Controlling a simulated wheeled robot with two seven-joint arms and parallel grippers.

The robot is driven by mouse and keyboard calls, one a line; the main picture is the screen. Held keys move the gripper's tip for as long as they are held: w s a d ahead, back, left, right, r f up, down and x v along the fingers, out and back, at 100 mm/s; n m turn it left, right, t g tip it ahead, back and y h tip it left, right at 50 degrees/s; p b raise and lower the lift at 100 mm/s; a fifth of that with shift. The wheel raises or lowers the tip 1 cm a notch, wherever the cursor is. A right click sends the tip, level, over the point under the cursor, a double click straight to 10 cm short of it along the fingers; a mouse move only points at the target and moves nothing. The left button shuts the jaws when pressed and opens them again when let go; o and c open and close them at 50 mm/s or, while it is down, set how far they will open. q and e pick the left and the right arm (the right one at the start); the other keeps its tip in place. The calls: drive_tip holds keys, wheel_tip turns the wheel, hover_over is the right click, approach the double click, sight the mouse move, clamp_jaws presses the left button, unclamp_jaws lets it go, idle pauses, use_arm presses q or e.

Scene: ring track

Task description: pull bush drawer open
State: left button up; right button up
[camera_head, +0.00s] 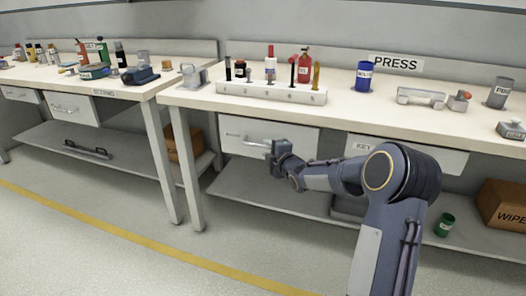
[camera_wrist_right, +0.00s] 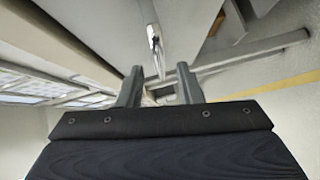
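A white drawer (camera_head: 290,136) under the front edge of the right-hand bench appears closed, and I cannot read a label on it. Its grey bar handle (camera_head: 246,140) runs across its front. My right gripper (camera_head: 272,150) is at the right end of this handle in the head view. In the right wrist view its two fingers (camera_wrist_right: 160,88) stand apart with a gap between them. A shiny metal bar (camera_wrist_right: 155,40), likely the handle, lies beyond the fingertips there. I cannot tell whether the fingers touch it. My left gripper is not in view.
Another drawer labelled KEY (camera_head: 362,147) is to the right, partly behind my arm. A bench leg (camera_head: 187,165) stands to the left. Below are a lower shelf (camera_head: 250,192), a cardboard box (camera_head: 503,207) and a green cup (camera_head: 444,225). The floor in front is clear.

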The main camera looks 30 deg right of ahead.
sight(263, 146)
drive_tip(key=shift+w+d+f, duration=0.1)
drive_tip(key=shift+w+f, duration=0.05)
drive_tip(key=shift+w, duration=0.9)
drive_tip(key=shift+w+d+f, duration=0.1)
drive_tip(key=shift+w+f, duration=0.05)
drive_tip(key=shift+w, duration=0.85)
clamp_jaws()
